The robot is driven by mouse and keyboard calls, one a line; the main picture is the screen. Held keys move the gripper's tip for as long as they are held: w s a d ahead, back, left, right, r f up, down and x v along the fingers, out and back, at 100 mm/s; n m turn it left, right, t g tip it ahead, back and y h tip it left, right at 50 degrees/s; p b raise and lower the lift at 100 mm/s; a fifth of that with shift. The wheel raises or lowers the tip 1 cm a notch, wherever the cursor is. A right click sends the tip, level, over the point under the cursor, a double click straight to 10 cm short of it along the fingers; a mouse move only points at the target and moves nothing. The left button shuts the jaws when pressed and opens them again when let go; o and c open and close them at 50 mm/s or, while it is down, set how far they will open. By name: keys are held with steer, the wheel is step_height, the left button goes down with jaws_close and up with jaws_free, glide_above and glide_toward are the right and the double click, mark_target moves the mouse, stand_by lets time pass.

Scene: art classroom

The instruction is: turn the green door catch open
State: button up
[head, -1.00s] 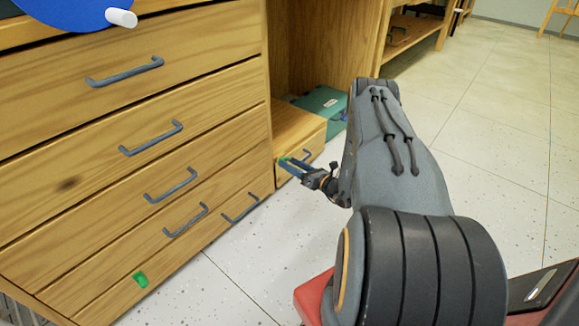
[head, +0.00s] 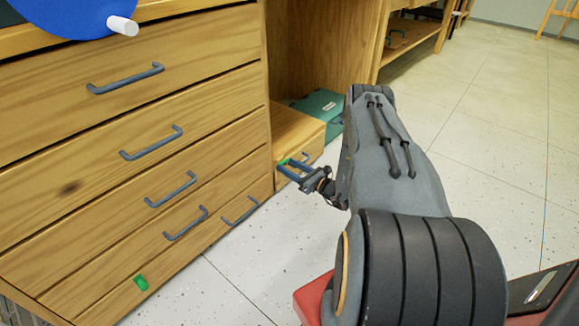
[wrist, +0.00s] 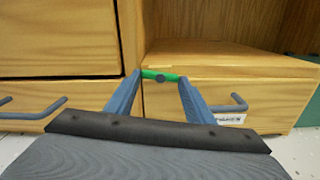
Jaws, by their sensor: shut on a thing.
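The green door catch (wrist: 150,73) is a short bar with a dark round pivot at its middle, mounted at the top left of a small wooden front. In the wrist view it lies nearly level. My gripper (wrist: 159,78) is shut on it, one blue-grey finger at each end. In the head view the catch (head: 283,162) is a small green spot at the fingertips of my gripper (head: 288,167), mostly hidden by them.
The small front has a grey handle (wrist: 229,106) to the right of my fingers. A drawer stack (head: 110,190) stands at left, with another green piece (head: 141,282) low on it. A teal box (head: 322,106) lies behind.

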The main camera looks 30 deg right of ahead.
steer(key=shift+n, duration=1)
steer(key=o, duration=0.8)
steer(key=p+v, duration=0.3)
steer(key=v, duration=0.4)
steer(key=shift+s+d, duration=0.2)
steer(key=shift+s, duration=0.15)
